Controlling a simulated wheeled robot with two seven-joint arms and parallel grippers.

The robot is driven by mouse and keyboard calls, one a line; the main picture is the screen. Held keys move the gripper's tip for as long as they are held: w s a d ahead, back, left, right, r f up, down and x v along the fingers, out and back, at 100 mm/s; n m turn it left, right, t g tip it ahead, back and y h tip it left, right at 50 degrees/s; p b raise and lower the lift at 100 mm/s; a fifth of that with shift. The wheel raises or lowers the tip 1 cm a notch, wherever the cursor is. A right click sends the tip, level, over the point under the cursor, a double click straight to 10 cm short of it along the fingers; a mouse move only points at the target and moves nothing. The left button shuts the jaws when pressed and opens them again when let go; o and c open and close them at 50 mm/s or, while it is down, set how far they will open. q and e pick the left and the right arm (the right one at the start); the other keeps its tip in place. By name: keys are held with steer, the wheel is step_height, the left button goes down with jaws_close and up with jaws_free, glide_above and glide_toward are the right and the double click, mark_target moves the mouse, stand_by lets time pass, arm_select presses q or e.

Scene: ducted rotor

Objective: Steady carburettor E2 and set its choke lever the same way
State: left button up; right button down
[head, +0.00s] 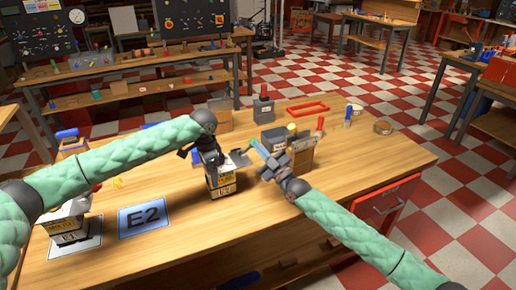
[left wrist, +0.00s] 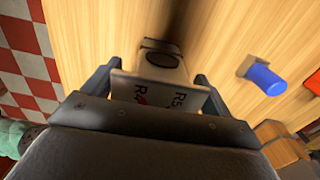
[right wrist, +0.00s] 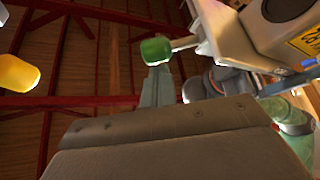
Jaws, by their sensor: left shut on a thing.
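A pale carburettor (head: 222,180) with yellow and white labels stands upright right of the blue E2 card (head: 142,217); its label is too small to read surely. My left gripper (head: 208,158) is shut on its top from above; the left wrist view shows its pale body (left wrist: 160,90) between the fingers. A green-knobbed lever (right wrist: 165,48) sticks out from its plate. My right gripper (right wrist: 160,80) has its fingers together just under the knob; whether they touch cannot be told. In the head view, my right gripper (head: 262,158) is right of the carburettor. Another carburettor (head: 68,228) stands far left.
The left carburettor stands on a white card (head: 88,243). Behind my right gripper are a brown box (head: 302,150), a dark grey block (head: 263,108) and a red frame (head: 307,109). A blue-handled item (left wrist: 262,78) lies near the left gripper.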

stand_by(0.5)
steer(key=s+d+f, duration=0.2)
steer(key=s+d, duration=0.3)
steer(key=s, duration=0.5)
steer(key=shift+d, duration=0.35)
arm_select(q)
steer(key=o, duration=1)
steer(key=shift+o, duration=0.2)
steer(key=shift+r, duration=0.15)
